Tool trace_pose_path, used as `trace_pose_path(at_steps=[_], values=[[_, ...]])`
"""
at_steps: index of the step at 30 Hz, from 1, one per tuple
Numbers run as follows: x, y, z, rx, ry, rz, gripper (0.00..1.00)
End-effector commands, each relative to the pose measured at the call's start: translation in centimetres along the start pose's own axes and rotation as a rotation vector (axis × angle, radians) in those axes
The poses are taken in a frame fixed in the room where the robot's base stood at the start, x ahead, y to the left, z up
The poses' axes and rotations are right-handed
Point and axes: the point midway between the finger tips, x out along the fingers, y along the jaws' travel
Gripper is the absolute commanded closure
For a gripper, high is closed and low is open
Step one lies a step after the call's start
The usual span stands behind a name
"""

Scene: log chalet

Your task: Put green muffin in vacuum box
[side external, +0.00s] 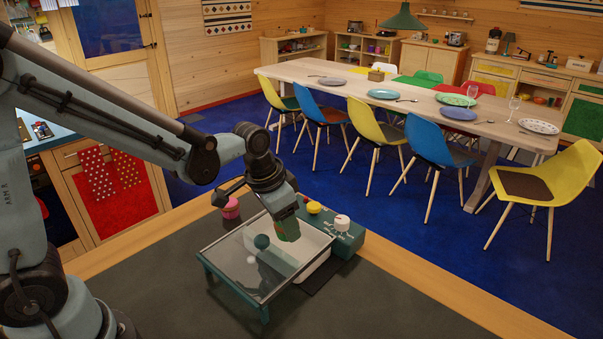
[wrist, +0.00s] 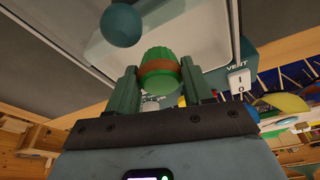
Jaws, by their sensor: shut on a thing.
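The green muffin (wrist: 160,62), with an orange-brown band, is held between the two green fingers of my gripper (wrist: 160,85) in the wrist view. In the side view my gripper (side external: 284,222) is above the right part of the vacuum box (side external: 225,262), and the muffin (side external: 279,234) shows only as a small patch at the fingers. The box has a clear top, a teal frame and a teal control block (side external: 345,240) at its right.
A pink muffin-like thing (side external: 231,208) stands behind the box. The dark counter (side external: 150,275) is clear to the left and front. A dining table with chairs stands beyond.

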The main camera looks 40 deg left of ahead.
Motion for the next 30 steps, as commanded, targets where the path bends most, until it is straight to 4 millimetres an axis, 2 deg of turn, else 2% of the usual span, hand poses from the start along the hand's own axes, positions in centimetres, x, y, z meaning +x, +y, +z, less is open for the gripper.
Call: trace_pose_path(at_steps=[5, 13, 27, 28, 30], values=[[0.9, -0.3, 0.1, 0.001, 0.0, 0.001, 0.8], [3.7, -0.3, 0.9, 0.001, 0.001, 0.001, 0.8], [4.4, -0.3, 1.1, 0.001, 0.0, 0.001, 0.8], [4.4, -0.3, 1.1, 0.001, 0.001, 0.001, 0.48], [4.4, -0.3, 1.1, 0.001, 0.001, 0.001, 0.37]])
